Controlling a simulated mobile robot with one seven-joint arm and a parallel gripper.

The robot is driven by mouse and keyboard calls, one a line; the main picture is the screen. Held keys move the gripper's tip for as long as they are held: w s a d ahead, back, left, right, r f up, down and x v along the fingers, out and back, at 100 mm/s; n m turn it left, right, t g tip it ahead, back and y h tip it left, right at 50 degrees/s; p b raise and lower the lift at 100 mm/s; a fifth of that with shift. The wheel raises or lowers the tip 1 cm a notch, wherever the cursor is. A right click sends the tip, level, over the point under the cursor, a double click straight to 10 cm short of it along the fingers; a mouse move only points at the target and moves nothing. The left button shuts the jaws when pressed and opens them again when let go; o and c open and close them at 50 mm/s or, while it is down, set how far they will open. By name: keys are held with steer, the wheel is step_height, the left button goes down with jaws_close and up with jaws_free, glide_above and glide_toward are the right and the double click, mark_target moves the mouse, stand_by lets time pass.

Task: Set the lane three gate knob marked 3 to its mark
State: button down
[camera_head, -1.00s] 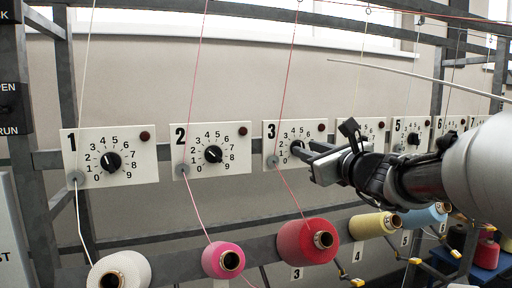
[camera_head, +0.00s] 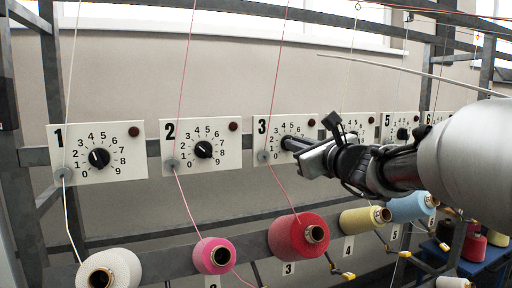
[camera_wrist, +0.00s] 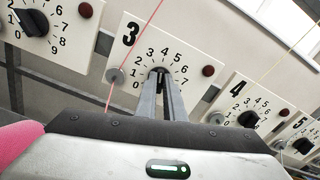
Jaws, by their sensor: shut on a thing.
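The lane three plate (camera_head: 259,152), white with a black 3 and a dial numbered from 0 upward, is fixed to the rail in the head view. It also shows in the wrist view (camera_wrist: 128,58). My gripper (camera_head: 288,144) reaches it from the right. In the wrist view my gripper's fingers (camera_wrist: 160,76) are shut on the black lane three knob (camera_wrist: 159,71) at the dial's centre. The fingers cover most of the knob, so I cannot read its pointer. A dark red button (camera_wrist: 208,70) sits at the plate's right side.
The lane two plate (camera_head: 167,134) is to the left and the lane four plate (camera_wrist: 229,92) to the right. A pink-red thread (camera_head: 273,100) runs down past the lane three plate's left side. A red cone (camera_head: 287,239) sits below.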

steer(key=n+b, duration=0.5)
steer(key=b, duration=0.2)
steer(key=shift+a+f+b, duration=0.1)
steer(key=shift+f+b, duration=0.05)
steer(key=shift+b, duration=0.25)
steer(key=c, duration=1.9)
jaws_free()
steer(key=shift+o, duration=0.2)
steer(key=v, duration=1.7)
steer(key=shift+s, duration=0.25)
